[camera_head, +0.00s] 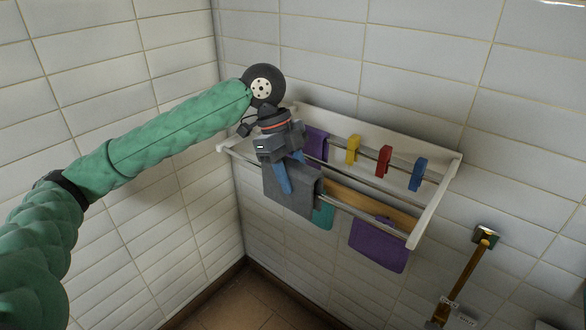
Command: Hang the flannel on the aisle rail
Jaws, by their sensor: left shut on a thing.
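My left gripper (286,178) reaches down over the left part of the white wall rack, its blue fingers shut on a grey cloth (305,196), which I take as the flannel. The grey cloth hangs down at the front rail (355,212) of the rack. The gripper body hides its top edge and part of the rail, so I cannot tell whether it is folded over the rail. The picture does not mark which rail is the aisle rail. My right gripper is not in view.
The rack (437,200) also bears a purple cloth (378,246) at front right, another purple cloth (317,143) at the back and a teal cloth (323,214). Yellow (352,149), red (384,160) and blue (418,174) pegs sit on the back rail. A brass pipe (462,280) stands right.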

